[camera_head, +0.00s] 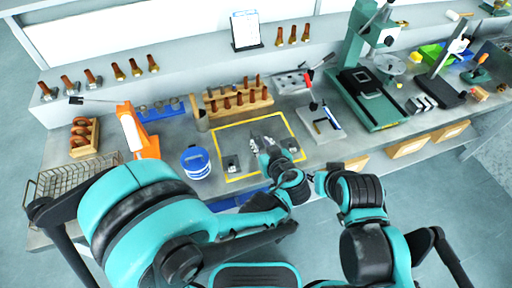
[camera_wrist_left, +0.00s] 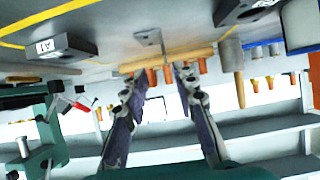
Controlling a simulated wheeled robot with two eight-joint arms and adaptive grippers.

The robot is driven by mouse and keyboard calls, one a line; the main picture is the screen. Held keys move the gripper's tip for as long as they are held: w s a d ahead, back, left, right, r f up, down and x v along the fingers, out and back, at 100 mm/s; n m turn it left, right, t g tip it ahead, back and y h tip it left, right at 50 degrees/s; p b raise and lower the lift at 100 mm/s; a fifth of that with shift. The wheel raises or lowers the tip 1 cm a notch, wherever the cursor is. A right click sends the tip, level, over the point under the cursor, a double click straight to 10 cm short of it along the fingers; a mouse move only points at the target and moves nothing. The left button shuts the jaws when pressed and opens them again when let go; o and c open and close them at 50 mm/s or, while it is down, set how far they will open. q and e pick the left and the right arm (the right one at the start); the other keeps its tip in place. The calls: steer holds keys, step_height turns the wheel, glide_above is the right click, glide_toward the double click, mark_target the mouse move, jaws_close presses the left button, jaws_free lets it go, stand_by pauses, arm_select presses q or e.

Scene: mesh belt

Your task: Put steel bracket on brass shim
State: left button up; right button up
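My left gripper (camera_head: 262,142) is above the yellow-outlined area of the bench. In the left wrist view, its two fingers (camera_wrist_left: 160,72) are apart with nothing between them. A small grey metal plate with a bent edge (camera_wrist_left: 148,38), probably the steel bracket, lies on the bench beyond the fingertips. In the head view the gripper hides that spot. I cannot make out a brass shim. A grey block marked A1 (camera_wrist_left: 60,48) and a dark block (camera_wrist_left: 245,10) lie either side of the plate. My right gripper (camera_head: 320,181) is near the bench's front edge, too small to read.
The yellow outline (camera_head: 222,125) frames the work area. A blue-and-white tub (camera_head: 195,162) stands left of it, a wooden rack with copper-coloured pegs (camera_head: 238,102) behind it, and a white board with a red-handled tool (camera_head: 320,124) to its right. A green press (camera_head: 372,98) stands farther right.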

mark_target(259, 142)
arm_select(q)
steer(key=x, duration=0.2)
steer(key=b+x, duration=0.1)
steer(key=x, duration=0.1)
steer(key=b+x, duration=0.1)
steer(key=x, duration=0.1)
steer(key=shift+s+a+f, duration=0.25)
steer(key=shift+a+f, duration=0.05)
steer(key=shift+a, duration=0.15)
steer(key=shift+w+f+b, duration=0.2)
steer(key=shift+w+b, duration=0.1)
steer(key=shift+w, duration=0.15)
steer(key=shift+r, duration=0.1)
jaws_close()
